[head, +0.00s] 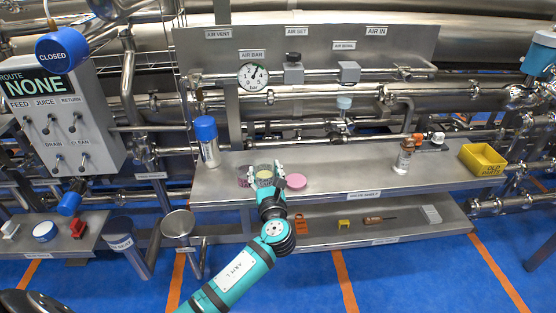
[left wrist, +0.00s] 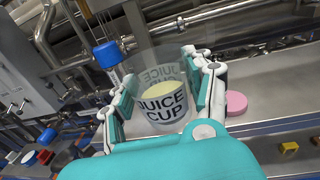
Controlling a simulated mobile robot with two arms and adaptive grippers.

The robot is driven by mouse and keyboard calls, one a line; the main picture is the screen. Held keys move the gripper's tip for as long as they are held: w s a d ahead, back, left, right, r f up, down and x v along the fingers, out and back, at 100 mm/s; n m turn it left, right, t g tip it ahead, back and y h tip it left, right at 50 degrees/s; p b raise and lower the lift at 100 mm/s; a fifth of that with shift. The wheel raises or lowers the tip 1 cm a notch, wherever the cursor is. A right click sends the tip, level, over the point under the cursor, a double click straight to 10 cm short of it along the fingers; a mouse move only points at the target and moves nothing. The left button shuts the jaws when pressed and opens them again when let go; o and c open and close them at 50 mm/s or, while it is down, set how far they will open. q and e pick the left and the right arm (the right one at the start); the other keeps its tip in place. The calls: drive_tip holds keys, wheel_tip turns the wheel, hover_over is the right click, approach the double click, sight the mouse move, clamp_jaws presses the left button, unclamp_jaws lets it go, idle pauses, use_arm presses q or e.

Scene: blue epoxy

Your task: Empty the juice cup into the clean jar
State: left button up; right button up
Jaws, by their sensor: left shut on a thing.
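My left gripper (head: 265,176) is at the front edge of the upper shelf, shut on the juice cup (head: 264,174). My right gripper is not in view.
A pink disc (head: 296,181) lies right of the gripper. A blue-capped bottle (head: 207,141) stands at the left of the upper shelf (head: 340,180). Pipes and a gauge (head: 253,76) run behind.

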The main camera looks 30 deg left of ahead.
use_arm(q)
drive_tip(key=w+n+g+y, duration=0.1)
drive_tip(key=w, duration=0.1)
drive_tip(key=w+a+n+g+y, duration=0.1)
drive_tip(key=w, duration=0.1)
drive_tip(key=w+a+n+g+y, duration=0.1)
drive_tip(key=shift+w+f, duration=0.35)
drive_tip(key=shift+w, duration=0.05)
drive_tip(key=shift+w+a+f+n+g+h+p, duration=0.1)
drive_tip(key=shift+w+a+n+g+h+p, duration=0.15)
drive_tip(key=shift+a+n+g+h+p, duration=0.95)
drive_tip(key=shift+w+a+f+n+g+h+p, duration=0.1)
drive_tip(key=shift+w+n+g+h+p, duration=0.25)
drive_tip(key=shift+h+p, duration=1.6)
drive_tip(key=shift+w+a+n+g+h+p, duration=0.2)
drive_tip(key=shift+a+n+g+h+p, duration=0.75)
drive_tip(key=shift+p, duration=1.1)
drive_tip(key=shift+d+r+h+p, duration=0.1)
drive_tip(key=shift+h+p, duration=0.9)
drive_tip(key=shift+p, duration=0.7)
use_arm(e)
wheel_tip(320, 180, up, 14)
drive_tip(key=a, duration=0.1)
